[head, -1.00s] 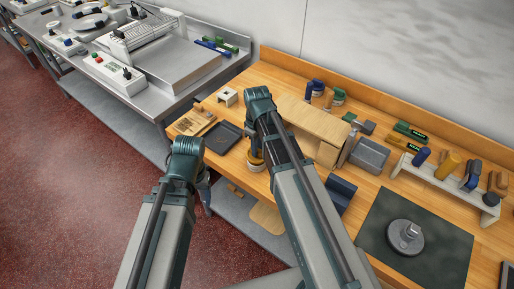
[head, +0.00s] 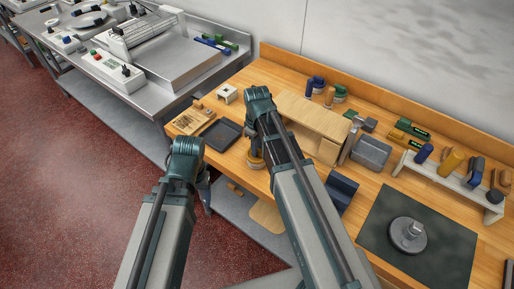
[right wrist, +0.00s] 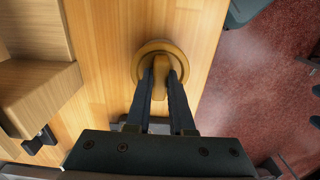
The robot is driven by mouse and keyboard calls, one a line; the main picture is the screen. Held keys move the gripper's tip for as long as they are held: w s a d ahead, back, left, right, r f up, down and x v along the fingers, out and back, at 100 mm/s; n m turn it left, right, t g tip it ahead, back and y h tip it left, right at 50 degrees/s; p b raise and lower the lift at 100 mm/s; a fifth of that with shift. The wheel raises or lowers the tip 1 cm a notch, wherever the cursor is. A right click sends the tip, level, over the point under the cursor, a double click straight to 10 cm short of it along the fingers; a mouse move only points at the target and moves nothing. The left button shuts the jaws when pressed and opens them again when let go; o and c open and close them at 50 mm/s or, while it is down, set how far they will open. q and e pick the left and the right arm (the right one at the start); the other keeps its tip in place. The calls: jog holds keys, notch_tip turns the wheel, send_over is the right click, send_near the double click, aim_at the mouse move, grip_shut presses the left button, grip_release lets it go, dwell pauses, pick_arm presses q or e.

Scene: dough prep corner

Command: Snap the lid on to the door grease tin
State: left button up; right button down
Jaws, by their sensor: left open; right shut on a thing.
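The lid is a round amber-brown disc (right wrist: 150,50) with a raised grip bar (right wrist: 160,75) across it, at the top middle of the right wrist view. My right gripper (right wrist: 160,88) is shut on that bar from above. In the head view the right gripper (head: 254,146) is mostly behind its own arm. The lid's yellow edge (head: 256,160) shows there above a pale rim, perhaps the tin (head: 257,168), near the bench's front edge. I cannot tell whether the lid is seated. My left gripper (head: 204,184) is open, off the front edge, partly hidden by its arm.
A dark tray (head: 222,134) lies left of the lid. A wooden box-like shelf (head: 315,115) stands behind right, with a blue block (head: 341,188) in front. A dark mat (head: 380,225) bears a grey round weight (head: 407,234). Red floor lies left of the bench.

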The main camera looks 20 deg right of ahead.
jog(key=shift+f, duration=0.25)
jog(key=c, duration=0.7)
grip_release()
jog(key=shift+r, duration=0.1)
notch_tip(320, 180, up, 14)
jog(key=p, duration=1.3)
jog(key=shift+p, duration=0.35)
jog(key=shift+f, duration=0.2)
jog(key=s+a+f+m+b, duration=0.2)
jog(key=s+a+f+b, duration=0.2)
jog(key=s, duration=0.3)
jog(key=s+a+f+m+h+b, duration=0.1)
jog(key=s+a+f+b, duration=0.4)
jog(key=s+a, duration=0.1)
jog(key=shift+s+a+f+m+b, duration=0.25)
jog(key=shift+s+m+b, duration=0.15)
jog(key=shift+s, duration=0.2)
